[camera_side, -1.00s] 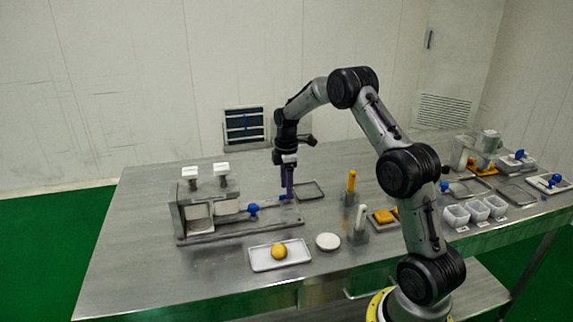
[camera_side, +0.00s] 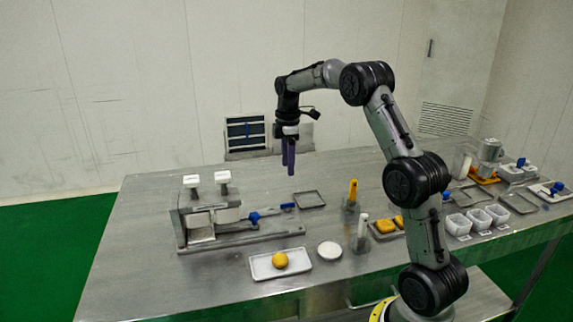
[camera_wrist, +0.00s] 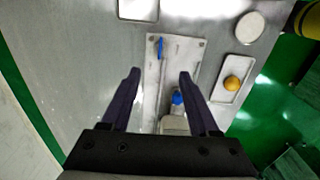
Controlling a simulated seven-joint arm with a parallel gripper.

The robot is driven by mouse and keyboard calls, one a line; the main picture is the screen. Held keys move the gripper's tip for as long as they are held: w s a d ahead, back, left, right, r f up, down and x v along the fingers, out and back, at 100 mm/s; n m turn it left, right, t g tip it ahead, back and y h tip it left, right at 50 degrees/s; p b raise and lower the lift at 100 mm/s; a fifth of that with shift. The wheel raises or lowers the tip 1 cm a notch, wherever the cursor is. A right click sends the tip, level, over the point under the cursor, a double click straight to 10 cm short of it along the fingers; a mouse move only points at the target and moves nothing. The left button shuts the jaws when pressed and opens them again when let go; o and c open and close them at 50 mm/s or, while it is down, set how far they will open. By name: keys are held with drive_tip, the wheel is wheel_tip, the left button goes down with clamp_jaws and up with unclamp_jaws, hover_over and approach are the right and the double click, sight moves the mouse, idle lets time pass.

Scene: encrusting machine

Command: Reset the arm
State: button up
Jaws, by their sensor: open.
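My gripper (camera_side: 288,157) is open and empty, pointing down, and held well above the table beyond the encrusting machine. Its two dark purple fingers also show in the wrist view (camera_wrist: 158,78), apart with nothing between them. The encrusting machine (camera_side: 205,232) stands on the left of the table, with two white-topped posts and blue handles along its base. In the wrist view, its base plate (camera_wrist: 183,52) and blue handles lie below the fingers. Part of the machine is hidden behind my gripper in that view.
A white tray (camera_side: 262,271) holds a yellow-orange ball (camera_side: 280,260), beside a round white dish (camera_side: 329,250). An empty tray (camera_side: 308,199) lies behind. Upright holders with a yellow handle (camera_side: 353,190) and a white one stand at the middle. White cups (camera_side: 458,224) sit at the right. The front-left table is clear.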

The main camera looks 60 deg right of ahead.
drive_tip(key=w+a+r+n+t, duration=0.1)
drive_tip(key=a+r, duration=0.4)
drive_tip(key=r, duration=0.2)
drive_tip(key=s+a+r+t, duration=0.3)
drive_tip(key=s+a+r, duration=0.75)
drive_tip(key=a, duration=0.35)
drive_tip(key=s+a+f+m+t, duration=0.15)
drive_tip(key=s+a, duration=0.35)
drive_tip(key=s, duration=0.5)
drive_tip(key=s+a+f+m, duration=0.2)
drive_tip(key=s+f+m, duration=0.5)
drive_tip(key=f+m, duration=0.1)
drive_tip(key=shift+s+f+m, duration=0.35)
drive_tip(key=shift+f, duration=0.2)
